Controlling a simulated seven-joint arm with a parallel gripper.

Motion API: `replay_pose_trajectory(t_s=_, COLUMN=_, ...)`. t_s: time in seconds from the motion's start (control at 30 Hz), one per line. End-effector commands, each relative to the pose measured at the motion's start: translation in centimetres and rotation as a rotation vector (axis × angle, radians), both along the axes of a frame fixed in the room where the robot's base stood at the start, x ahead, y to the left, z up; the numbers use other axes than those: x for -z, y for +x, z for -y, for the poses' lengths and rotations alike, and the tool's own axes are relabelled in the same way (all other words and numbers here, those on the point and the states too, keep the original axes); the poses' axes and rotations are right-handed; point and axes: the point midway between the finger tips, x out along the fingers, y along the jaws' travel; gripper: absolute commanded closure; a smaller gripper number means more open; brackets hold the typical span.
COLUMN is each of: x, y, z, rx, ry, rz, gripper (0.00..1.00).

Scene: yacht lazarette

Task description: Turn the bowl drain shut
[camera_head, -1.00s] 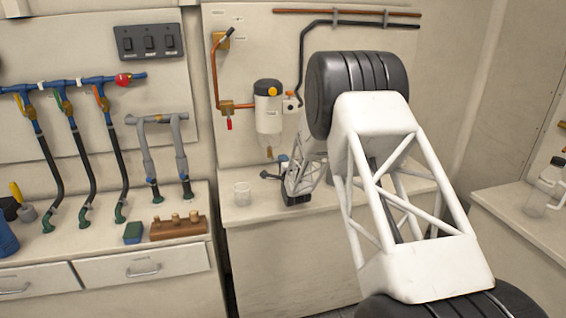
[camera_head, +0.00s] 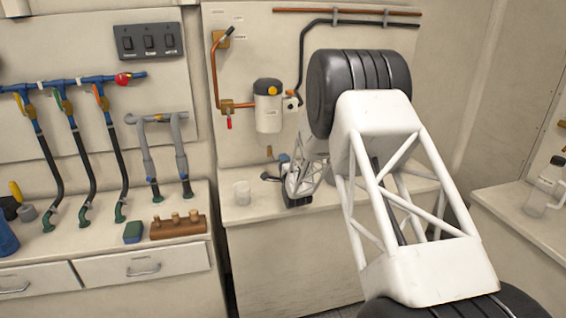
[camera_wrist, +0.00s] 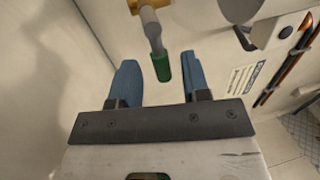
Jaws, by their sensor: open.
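The fuel filter bowl (camera_head: 268,113) is a pale cylinder with a black cap on the back panel, and a small brass drain (camera_head: 269,151) hangs below it. In the wrist view, a brass fitting (camera_wrist: 136,5) at the top carries a grey lever (camera_wrist: 151,28) with a green grip (camera_wrist: 162,67). The grip lies between the blue fingers of my gripper (camera_wrist: 160,72), with visible gaps on both sides. My gripper is open. In the head view, its blue fingertips (camera_head: 284,158) are just right of and below the drain, partly hidden by my arm.
A clear cup (camera_head: 242,193) stands on the counter below the filter, left of my gripper. A red-handled valve (camera_head: 229,123) and copper pipe (camera_head: 213,75) are left of the bowl. A wooden block with pegs (camera_head: 178,226) sits on the left counter.

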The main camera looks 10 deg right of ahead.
Motion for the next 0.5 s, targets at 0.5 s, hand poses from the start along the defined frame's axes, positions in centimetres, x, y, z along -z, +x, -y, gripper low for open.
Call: replay_pose_trajectory(t_s=0.5, x=1.0, y=-5.4, z=0.1, rx=0.000, ry=0.000, rz=0.000, gripper=0.57)
